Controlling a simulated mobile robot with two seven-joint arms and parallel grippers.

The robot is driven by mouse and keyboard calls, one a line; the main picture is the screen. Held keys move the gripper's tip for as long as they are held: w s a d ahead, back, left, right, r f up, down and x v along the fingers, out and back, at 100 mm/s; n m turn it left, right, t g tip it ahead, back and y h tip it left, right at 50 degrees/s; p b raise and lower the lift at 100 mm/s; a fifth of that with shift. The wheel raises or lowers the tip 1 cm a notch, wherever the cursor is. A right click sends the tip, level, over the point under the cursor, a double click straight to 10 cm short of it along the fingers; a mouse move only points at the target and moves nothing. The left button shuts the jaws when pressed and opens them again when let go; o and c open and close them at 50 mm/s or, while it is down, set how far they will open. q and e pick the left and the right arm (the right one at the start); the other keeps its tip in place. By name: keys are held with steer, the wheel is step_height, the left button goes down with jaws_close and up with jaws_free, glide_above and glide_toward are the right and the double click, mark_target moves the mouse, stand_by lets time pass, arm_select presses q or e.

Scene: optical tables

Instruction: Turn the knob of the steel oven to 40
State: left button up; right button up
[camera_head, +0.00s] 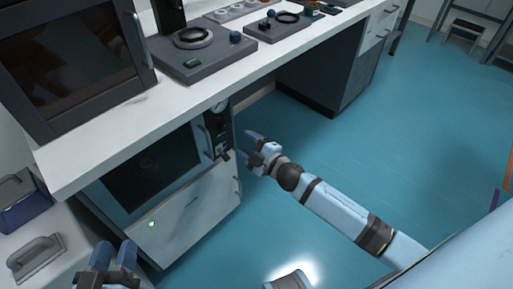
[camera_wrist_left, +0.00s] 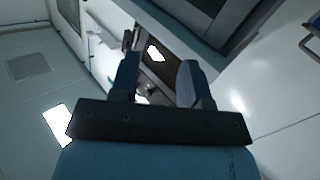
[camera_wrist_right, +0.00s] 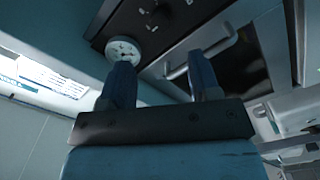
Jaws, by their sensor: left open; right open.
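The steel oven (camera_head: 150,166) is built in under the white counter, with a dark window and a vertical handle. Its narrow dark control panel (camera_head: 211,134) carries a round pale dial (camera_head: 219,105). I cannot read the dial setting. My right gripper (camera_head: 250,147) is open and empty, in front and to the right of the panel. My left gripper (camera_head: 116,252) is open and empty, low at the left, apart from the oven.
The counter (camera_head: 120,126) above the oven overhangs it and holds a dark-windowed appliance (camera_head: 70,60) and a stirrer plate (camera_head: 190,50). A white drawer front (camera_head: 190,222) lies below the oven. A side surface at left holds a grey handled object (camera_head: 36,258). The teal floor (camera_head: 400,120) is clear at right.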

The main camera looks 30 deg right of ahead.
steer(key=shift+v, duration=1.95)
